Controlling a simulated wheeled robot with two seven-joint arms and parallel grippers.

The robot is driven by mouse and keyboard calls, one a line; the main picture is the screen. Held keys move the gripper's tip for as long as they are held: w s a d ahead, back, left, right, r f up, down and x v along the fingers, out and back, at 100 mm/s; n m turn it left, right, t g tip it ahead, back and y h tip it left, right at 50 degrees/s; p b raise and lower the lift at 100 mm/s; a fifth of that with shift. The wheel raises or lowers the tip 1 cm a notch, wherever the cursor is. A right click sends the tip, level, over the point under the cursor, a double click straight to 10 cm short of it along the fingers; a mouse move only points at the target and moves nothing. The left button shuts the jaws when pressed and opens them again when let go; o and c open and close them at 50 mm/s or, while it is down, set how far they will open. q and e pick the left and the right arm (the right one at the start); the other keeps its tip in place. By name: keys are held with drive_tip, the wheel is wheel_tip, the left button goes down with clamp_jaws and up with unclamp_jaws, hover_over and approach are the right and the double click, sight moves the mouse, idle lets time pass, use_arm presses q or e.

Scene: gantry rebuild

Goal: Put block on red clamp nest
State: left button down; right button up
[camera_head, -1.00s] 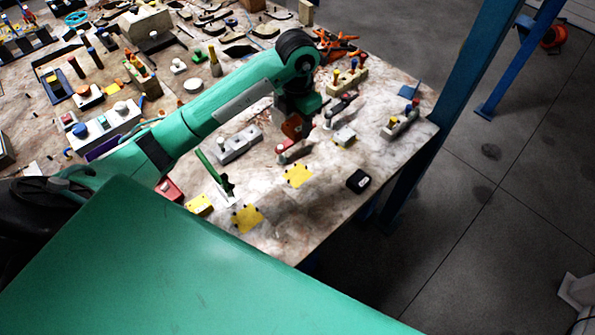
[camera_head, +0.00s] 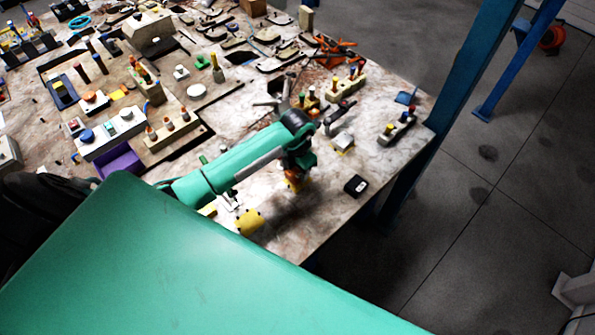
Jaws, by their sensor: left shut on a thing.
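My left gripper (camera_head: 295,183) points down over the near right part of the table, at the end of the green arm. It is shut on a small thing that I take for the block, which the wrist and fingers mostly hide. A yellow plate with dark corners (camera_head: 249,222) lies to the left of the gripper. I cannot pick out a red clamp nest for sure; red-orange clamps (camera_head: 335,51) lie at the far right part of the table. My right gripper is not in view.
A black box (camera_head: 356,185) is near the table's right edge. A purple bin (camera_head: 121,162) is at left. A blue post (camera_head: 450,110) rises beside the table.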

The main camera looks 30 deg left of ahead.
use_arm(q)
drive_tip(key=shift+f, duration=1.1)
drive_tip(key=shift+f, duration=0.2)
drive_tip(key=c, duration=0.7)
unclamp_jaws()
drive_tip(key=shift+r, duration=0.1)
